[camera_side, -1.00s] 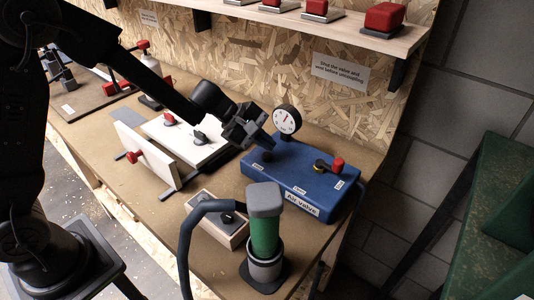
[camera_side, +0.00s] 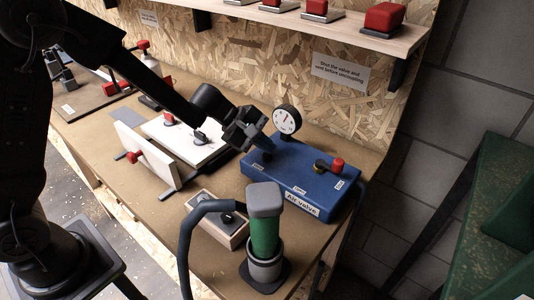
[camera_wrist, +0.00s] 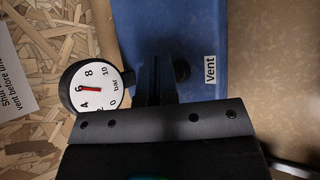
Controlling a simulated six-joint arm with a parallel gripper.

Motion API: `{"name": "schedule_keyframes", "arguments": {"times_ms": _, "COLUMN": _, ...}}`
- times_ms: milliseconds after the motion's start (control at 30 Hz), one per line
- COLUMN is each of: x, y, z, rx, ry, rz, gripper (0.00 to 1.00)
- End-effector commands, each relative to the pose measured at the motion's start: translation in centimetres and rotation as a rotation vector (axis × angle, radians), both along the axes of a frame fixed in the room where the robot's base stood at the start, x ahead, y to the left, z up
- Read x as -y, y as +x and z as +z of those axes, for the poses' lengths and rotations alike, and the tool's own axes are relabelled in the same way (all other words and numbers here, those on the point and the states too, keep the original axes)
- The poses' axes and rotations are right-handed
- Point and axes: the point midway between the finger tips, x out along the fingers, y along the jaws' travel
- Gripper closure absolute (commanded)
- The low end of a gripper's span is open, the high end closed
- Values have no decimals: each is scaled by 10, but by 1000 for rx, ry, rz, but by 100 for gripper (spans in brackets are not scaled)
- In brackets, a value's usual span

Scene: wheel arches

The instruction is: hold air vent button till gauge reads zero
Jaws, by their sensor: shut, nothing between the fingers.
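The blue air valve box (camera_side: 315,193) sits on the bench, with a "Vent" label (camera_wrist: 210,70) on its top. The black vent button (camera_wrist: 182,71) stands beside that label and also shows in the side view (camera_side: 267,156). My gripper (camera_side: 265,147) is shut and empty, its fingers (camera_wrist: 155,75) pointing down right by the button. I cannot tell whether they touch it. The round white gauge (camera_wrist: 98,88) rises at the back of the box, and its red needle points at about 6 bar. The gauge also shows in the side view (camera_side: 287,120).
A green cylinder with a grey cap (camera_side: 265,228) and a hose stand in front. A shelf (camera_side: 320,25) runs above.

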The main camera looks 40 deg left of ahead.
Motion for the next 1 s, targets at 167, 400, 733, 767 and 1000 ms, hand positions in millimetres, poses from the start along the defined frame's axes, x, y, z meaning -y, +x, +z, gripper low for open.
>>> {"name": "schedule_keyframes", "arguments": {"times_ms": 167, "x": 0, "y": 0, "z": 0, "rx": 1, "ry": 0, "rz": -1, "gripper": 100}}
{"name": "schedule_keyframes", "arguments": {"times_ms": 400, "x": 0, "y": 0, "z": -1, "rx": 1, "ry": 0, "rz": -1, "gripper": 100}}
{"name": "schedule_keyframes", "arguments": {"times_ms": 733, "x": 0, "y": 0, "z": -4, "rx": 1, "ry": 0, "rz": -1, "gripper": 100}}
{"name": "schedule_keyframes", "arguments": {"times_ms": 767, "x": 0, "y": 0, "z": -5, "rx": 1, "ry": 0, "rz": -1, "gripper": 100}}
{"name": "schedule_keyframes", "arguments": {"times_ms": 1000, "x": 0, "y": 0, "z": -7, "rx": 1, "ry": 0, "rz": -1, "gripper": 100}}
